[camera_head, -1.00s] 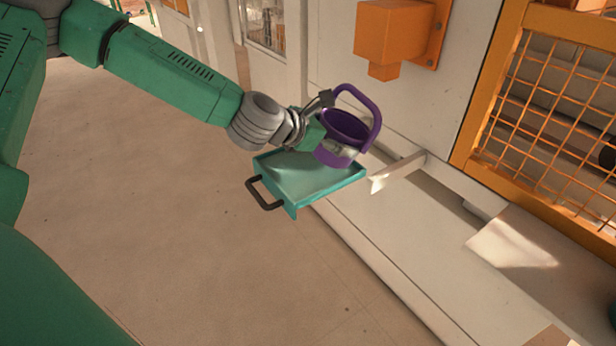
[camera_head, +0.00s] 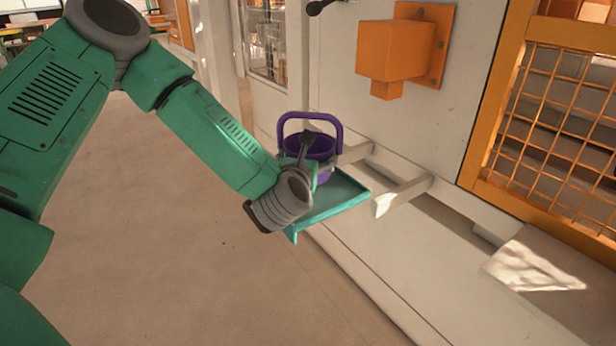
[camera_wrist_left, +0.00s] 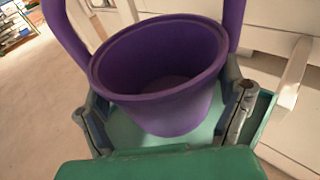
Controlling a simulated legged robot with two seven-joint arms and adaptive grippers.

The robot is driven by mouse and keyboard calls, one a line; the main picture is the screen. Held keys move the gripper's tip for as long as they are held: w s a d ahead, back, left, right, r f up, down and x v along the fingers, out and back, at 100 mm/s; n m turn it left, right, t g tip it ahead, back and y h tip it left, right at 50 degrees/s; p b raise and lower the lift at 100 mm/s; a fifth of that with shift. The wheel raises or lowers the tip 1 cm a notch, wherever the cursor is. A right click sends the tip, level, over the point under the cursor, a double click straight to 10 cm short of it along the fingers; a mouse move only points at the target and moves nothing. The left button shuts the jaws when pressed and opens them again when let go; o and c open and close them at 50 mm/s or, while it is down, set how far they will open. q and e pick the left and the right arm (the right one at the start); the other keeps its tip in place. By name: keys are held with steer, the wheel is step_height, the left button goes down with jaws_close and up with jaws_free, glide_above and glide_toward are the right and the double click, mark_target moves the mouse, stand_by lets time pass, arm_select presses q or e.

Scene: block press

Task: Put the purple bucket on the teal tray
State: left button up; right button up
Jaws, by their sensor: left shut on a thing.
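The purple bucket (camera_head: 322,151) is upright with its loop handle raised, at the middle of the head view. In the left wrist view the bucket (camera_wrist_left: 166,108) fills the space between my fingers. My left gripper (camera_head: 308,158) is shut on it, one finger on each side. The teal tray (camera_head: 342,200) lies directly beneath the bucket; its floor also shows under the bucket in the left wrist view (camera_wrist_left: 122,132). I cannot tell if the bucket's base touches the tray. My forearm hides the tray's left part. My right gripper is out of view.
Pale brackets (camera_head: 404,193) jut from the white machine wall just right of the tray. An orange box (camera_head: 393,52) is fixed to the wall above. An orange mesh guard (camera_head: 560,120) stands at the right. Open floor (camera_head: 170,270) lies to the left.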

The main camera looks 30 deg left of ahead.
arm_select(q)
steer(key=f, duration=0.2)
steer(key=f+b, duration=0.1)
steer(key=shift+d+f, duration=0.25)
steer(key=shift+f, duration=0.05)
steer(key=o, duration=1.4)
steer(key=shift+r, duration=0.1)
steer(key=shift+a, duration=0.1)
steer(key=shift+s, duration=0.1)
steer(key=p+v, duration=0.1)
steer(key=v, duration=1.1)
steer(key=shift+p, duration=0.35)
